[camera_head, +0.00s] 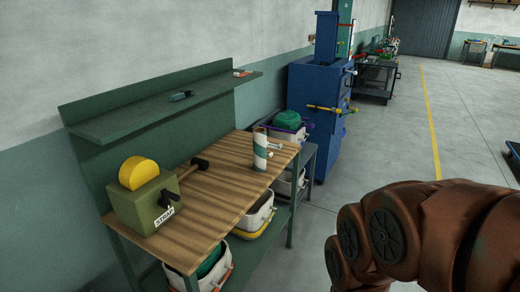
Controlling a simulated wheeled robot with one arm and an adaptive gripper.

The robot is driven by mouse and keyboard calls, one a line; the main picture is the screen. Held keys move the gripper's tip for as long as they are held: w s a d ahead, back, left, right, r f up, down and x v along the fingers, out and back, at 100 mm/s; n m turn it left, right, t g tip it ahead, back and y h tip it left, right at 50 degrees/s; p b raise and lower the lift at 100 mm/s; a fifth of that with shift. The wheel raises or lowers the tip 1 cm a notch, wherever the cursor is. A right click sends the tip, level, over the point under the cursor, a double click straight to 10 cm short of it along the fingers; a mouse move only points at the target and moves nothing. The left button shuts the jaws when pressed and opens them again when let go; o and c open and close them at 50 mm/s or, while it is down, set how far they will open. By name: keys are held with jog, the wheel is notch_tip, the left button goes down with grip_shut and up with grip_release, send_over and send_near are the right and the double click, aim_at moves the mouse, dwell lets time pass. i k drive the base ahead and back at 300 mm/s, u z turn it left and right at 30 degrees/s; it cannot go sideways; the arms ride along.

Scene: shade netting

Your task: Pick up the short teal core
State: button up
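An upright tube (260,150) with white and teal bands stands near the far right end of the wooden bench top (225,185). It is the only tube-like thing with teal on the bench; I cannot tell for sure that it is the short teal core. A small pale piece (275,146) lies beside it, too small to make out. My brown arm fills the lower right, in front of the bench and apart from it. My gripper is out of the picture.
A green box with a yellow disc (143,200) and a dark-headed tool (193,168) sit on the bench's left part. Bins (255,215) stand below. A green shelf (165,105) overhangs the back. A blue cabinet (318,115) stands beyond. Floor to the right is open.

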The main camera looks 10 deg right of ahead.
aim_at(259, 133)
jog(key=k, duration=0.6)
jog(key=z, duration=0.1)
jog(key=i, duration=0.65)
jog(key=u, duration=0.7)
jog(key=i, duration=0.55)
jog(key=u, duration=0.55)
